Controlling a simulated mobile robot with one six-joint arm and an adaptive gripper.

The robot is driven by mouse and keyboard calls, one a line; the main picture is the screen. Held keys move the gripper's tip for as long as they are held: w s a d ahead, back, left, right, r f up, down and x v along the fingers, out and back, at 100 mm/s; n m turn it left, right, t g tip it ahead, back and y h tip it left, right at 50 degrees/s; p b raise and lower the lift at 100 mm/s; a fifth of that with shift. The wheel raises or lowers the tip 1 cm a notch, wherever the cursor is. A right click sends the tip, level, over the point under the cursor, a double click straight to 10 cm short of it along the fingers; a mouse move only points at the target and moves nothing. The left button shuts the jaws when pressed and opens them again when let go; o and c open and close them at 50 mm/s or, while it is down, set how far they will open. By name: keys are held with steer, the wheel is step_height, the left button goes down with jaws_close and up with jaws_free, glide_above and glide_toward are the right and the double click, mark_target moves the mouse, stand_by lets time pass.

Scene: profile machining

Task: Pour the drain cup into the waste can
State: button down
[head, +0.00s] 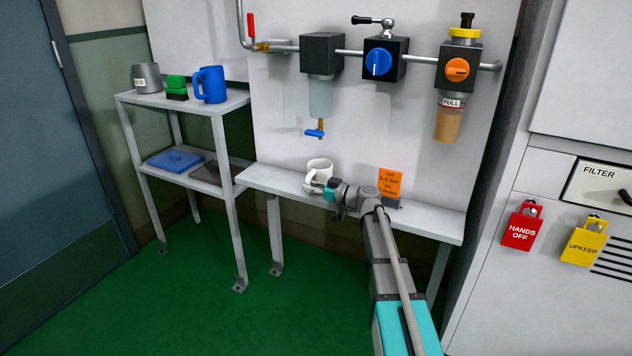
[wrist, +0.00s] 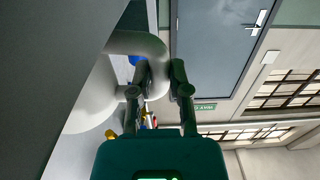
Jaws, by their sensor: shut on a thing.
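The wrist view shows the white cup's handle (wrist: 152,48) between my two fingers (wrist: 158,88). I cannot tell whether the cup's base touches the shelf, and its contents are not visible. The waste can (head: 146,80) appears to be the grey metal can with a partly readable label, on the top of the left rack.
The filter bowl with the blue tap (head: 315,132) hangs above the narrow shelf (head: 434,222). An orange sign (head: 390,183) stands right of the cup.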

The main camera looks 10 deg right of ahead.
mark_target(311, 173)
steer(key=shift+r+p, duration=0.6)
steer(key=shift+r, duration=0.05)
steer(key=shift+r, duration=0.2)
stand_by(0.5)
steer(key=shift+r+p, duration=1.4)
steer(key=shift+p, duration=0.15)
steer(key=shift+s, duration=0.1)
